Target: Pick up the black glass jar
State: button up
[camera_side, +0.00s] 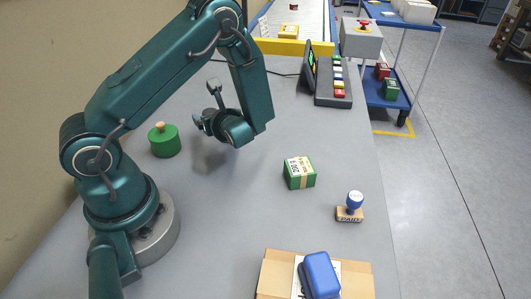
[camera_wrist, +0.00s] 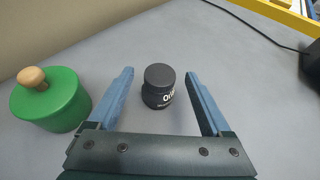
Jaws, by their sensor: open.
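The black glass jar (camera_wrist: 158,88) stands upright on the grey table in the wrist view, with a dark lid and white lettering on its side. My gripper (camera_wrist: 158,78) is open, with one blue-grey finger to the left of the jar and one to the right in that picture. Neither finger appears to touch it, and nothing is held. In the side view my gripper (camera_side: 204,122) is above the table, and the jar is not visible there, probably hidden by my arm.
A green pot with a wooden knob (camera_wrist: 50,98) stands left of my gripper. On the table (camera_side: 235,215) are a green box (camera_side: 299,173), a PAID stamp (camera_side: 350,207), a cardboard piece with a blue object (camera_side: 320,275), and a button console (camera_side: 332,82). The table's middle is clear.

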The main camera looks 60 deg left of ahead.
aim_at(207, 112)
jog(key=shift+x, duration=2.55)
grip_shut()
